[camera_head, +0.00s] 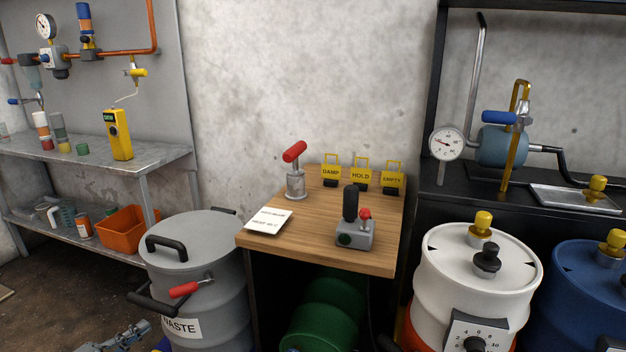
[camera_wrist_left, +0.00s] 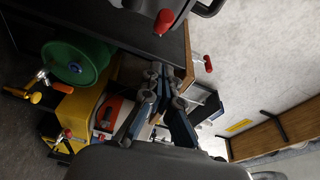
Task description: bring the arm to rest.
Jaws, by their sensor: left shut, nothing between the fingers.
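My left gripper (camera_head: 128,334) shows at the bottom left of the head view, low over the floor in front of the grey waste drum (camera_head: 195,290). It is shut and empty. In the left wrist view the left gripper's fingers (camera_wrist_left: 152,112) lie together near the middle, with nothing visible between them. My right gripper is in neither view.
A wooden-topped stand (camera_head: 375,262) holds a joystick box (camera_head: 355,235), a red-handled device (camera_head: 295,175) and yellow tags (camera_head: 361,178). A green drum (camera_head: 325,315) sits beneath it. White (camera_head: 440,265) and blue (camera_head: 570,285) drums stand at right. A metal shelf (camera_head: 90,168) is at left.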

